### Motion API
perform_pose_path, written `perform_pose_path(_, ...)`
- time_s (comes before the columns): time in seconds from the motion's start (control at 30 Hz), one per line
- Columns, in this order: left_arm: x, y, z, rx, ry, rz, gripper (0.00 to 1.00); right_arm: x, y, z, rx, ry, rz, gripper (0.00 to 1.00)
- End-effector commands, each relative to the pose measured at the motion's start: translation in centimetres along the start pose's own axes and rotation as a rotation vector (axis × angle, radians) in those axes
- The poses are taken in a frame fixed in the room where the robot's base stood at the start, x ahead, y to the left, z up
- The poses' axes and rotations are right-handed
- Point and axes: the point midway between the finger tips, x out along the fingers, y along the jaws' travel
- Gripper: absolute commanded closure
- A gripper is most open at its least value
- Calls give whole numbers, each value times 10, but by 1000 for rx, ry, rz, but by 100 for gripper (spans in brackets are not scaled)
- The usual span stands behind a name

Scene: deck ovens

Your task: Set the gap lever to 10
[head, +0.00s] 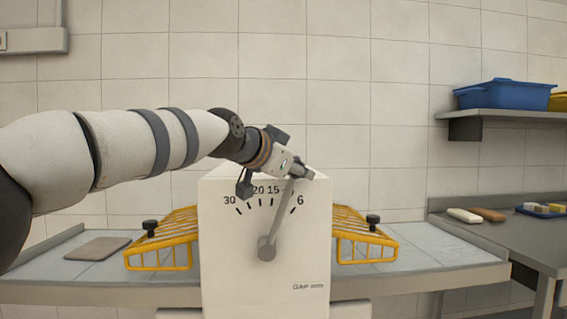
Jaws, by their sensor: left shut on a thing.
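The gap lever (279,217) is a grey bar on the front of a white machine (230,275). It rises from a round pivot low on the face and leans right of upright. It crosses the dial scale (265,200) between 15 and 6. The numbers 30, 20, 15 and 6 show; no 10 is readable, as the lever and my gripper cover that stretch. My left gripper (301,174) reaches in from the left above the dial and is shut on the lever's upper end. The fingertips partly hide that end. My right gripper is not in view.
Yellow wire guards (165,243) and (365,238) with black knobs flank the machine on a grey bench. A flat grey board (98,248) lies at left. At right, a shelf holds a blue bin (503,94), and a side counter holds small blocks and a blue tray (541,212).

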Motion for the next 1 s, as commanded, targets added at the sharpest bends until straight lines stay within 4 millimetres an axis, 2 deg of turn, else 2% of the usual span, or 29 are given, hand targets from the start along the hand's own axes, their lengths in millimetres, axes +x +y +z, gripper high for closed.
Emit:
perform_pose_path(0.2, 6, 8, 0, 29, -29, 3, 100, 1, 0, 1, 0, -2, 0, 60)
perform_pose_path(0.6, 7, 8, 0, 32, -33, 2, 100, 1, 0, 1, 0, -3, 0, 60)
perform_pose_path(0.63, 7, 8, 0, 32, -33, 2, 67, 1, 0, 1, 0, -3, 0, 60)
perform_pose_path(0.7, 7, 8, 0, 33, -33, 2, 51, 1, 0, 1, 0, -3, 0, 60)
perform_pose_path(0.73, 7, 8, 0, 33, -33, 2, 48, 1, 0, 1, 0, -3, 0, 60)
perform_pose_path(1.0, 6, 7, 0, 34, -32, 1, 48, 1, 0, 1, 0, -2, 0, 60)
